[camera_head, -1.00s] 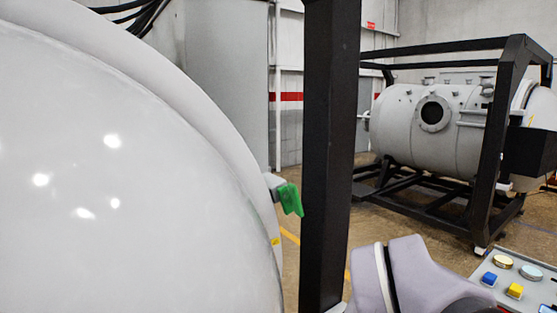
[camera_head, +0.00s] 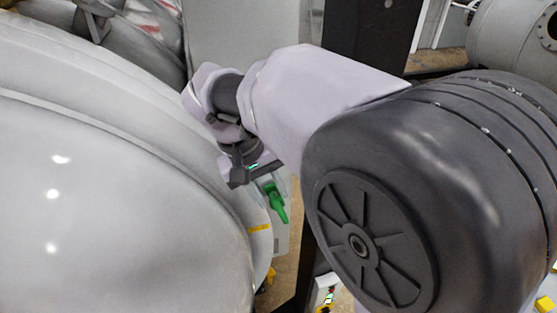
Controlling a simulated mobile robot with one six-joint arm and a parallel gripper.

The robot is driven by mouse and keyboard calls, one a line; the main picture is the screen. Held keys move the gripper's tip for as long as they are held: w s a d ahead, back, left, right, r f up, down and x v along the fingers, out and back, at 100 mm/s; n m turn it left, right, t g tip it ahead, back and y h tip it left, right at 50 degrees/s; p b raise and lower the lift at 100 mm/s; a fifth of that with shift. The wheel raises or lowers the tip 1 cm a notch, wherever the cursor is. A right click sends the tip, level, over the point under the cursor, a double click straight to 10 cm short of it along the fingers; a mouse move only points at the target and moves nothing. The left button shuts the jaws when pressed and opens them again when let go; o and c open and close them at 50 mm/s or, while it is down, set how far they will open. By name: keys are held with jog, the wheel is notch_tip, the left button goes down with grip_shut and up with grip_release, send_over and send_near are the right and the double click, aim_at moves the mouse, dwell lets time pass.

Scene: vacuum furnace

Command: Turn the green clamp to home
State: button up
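The green clamp (camera_head: 277,202) sits at the rim of the large white furnace door (camera_head: 110,200), its handle pointing down and slightly right. My gripper (camera_head: 262,180) is at the end of my arm, just above and behind the clamp's upper end. The gripper's fingers are small and partly hidden, so I cannot tell whether they are open or touch the clamp. The clamp's mount on the rim is partly hidden by my gripper.
My arm covers much of the right half. A dark upright frame post (camera_head: 372,38) stands behind it. A yellow label (camera_head: 259,228) is on the rim below the clamp. Another grey vessel (camera_head: 512,42) stands at the far right.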

aim_at(281, 212)
jog(key=x, duration=0.6)
jog(key=shift+s+f, duration=0.15)
jog(key=shift+f, duration=0.2)
jog(key=shift+w+d+f, duration=0.25)
jog(key=shift+d+f, duration=0.1)
jog(key=shift+f, duration=0.15)
jog(key=shift+s, duration=0.1)
jog(key=shift+c, duration=0.6)
grip_shut()
